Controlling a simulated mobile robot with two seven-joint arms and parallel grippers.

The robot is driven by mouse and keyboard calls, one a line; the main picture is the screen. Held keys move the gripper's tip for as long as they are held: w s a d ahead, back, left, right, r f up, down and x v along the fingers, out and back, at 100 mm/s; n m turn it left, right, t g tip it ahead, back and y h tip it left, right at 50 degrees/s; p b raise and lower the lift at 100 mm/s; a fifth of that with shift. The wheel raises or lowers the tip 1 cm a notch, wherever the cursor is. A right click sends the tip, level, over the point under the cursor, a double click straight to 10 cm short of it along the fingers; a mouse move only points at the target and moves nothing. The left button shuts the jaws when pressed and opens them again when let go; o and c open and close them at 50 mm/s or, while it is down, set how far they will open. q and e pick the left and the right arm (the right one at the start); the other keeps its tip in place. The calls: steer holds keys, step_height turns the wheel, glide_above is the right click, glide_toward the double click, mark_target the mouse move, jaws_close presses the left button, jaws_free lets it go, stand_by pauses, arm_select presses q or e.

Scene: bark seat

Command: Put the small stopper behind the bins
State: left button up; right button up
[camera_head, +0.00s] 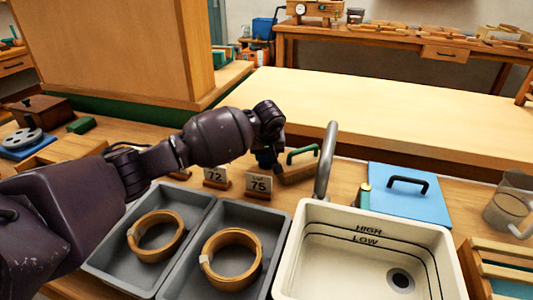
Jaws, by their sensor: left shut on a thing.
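Two grey bins stand side by side at the front, a left bin (187,203) and a right bin (253,216). Each holds a coiled tan band. My left arm reaches across from the left over the left bin. My left gripper (266,160) points down behind the right bin, near the number card marked 75. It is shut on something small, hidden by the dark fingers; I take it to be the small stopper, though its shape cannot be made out. My right gripper is not in view.
Number cards 72 (215,176) and 75 (259,185) stand behind the bins. A wooden block with a green handle (300,168) is just right of my gripper. A white sink (325,245) with a tall tap (326,160) and a blue lidded board (412,205) lie to the right.

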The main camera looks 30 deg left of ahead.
arm_select(q)
steer(key=o, duration=0.9)
steer(key=shift+c, duration=0.2)
steer(key=shift+o, duration=0.6)
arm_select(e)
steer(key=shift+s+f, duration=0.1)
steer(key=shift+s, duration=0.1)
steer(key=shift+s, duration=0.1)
arm_select(q)
steer(key=shift+r, duration=0.3)
steer(key=p+v, duration=0.3)
steer(key=v, duration=0.8)
steer(key=shift+s+r, duration=0.15)
steer(key=shift+r, duration=0.15)
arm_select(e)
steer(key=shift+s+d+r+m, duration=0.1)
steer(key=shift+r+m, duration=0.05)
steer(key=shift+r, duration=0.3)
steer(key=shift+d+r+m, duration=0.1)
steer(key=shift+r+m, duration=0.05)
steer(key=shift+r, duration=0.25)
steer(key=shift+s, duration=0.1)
